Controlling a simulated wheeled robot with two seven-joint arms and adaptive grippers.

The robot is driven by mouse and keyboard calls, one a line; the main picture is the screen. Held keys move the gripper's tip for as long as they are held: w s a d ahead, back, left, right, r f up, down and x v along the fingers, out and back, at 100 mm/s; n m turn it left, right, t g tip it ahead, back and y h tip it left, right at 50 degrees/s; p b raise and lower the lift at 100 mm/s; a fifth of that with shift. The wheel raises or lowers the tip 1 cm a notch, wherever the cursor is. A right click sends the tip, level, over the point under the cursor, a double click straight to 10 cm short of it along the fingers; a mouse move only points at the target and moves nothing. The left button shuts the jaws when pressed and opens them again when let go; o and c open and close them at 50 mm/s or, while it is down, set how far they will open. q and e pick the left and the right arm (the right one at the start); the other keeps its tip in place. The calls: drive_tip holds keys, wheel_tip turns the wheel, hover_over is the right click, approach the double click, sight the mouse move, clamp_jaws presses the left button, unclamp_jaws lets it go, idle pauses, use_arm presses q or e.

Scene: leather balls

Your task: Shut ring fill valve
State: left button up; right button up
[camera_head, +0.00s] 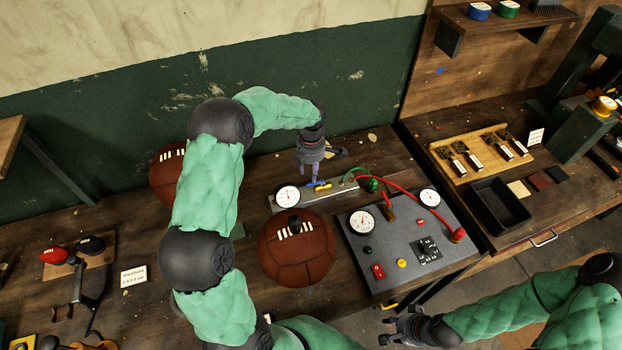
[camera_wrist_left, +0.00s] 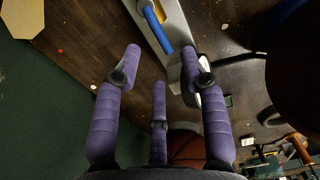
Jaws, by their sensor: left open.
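A grey metal rail (camera_head: 285,200) with a gauge (camera_head: 287,195) runs behind the front leather ball (camera_head: 300,262). It carries a small blue lever (camera_head: 317,184) and a yellow part beside it; I cannot tell from any label which is the ring fill valve. In the left wrist view the blue lever (camera_wrist_left: 158,30) lies beyond the fingertips on the pale rail (camera_wrist_left: 182,22). My left gripper (camera_head: 315,174) points down just above the lever, its purple fingers (camera_wrist_left: 160,62) spread, holding nothing. My right gripper (camera_head: 388,325) is low at the table's front, its fingers spread and empty.
A grey console (camera_head: 385,275) with gauges and a red hose (camera_head: 415,184) stands right of the ball. Another leather ball (camera_head: 165,178) is partly hidden behind my left arm. A black tray (camera_head: 498,205) and a wooden board with tools (camera_head: 470,160) lie at the right.

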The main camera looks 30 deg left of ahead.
use_arm(q)
drive_tip(key=shift+f, duration=2.45)
clamp_jaws()
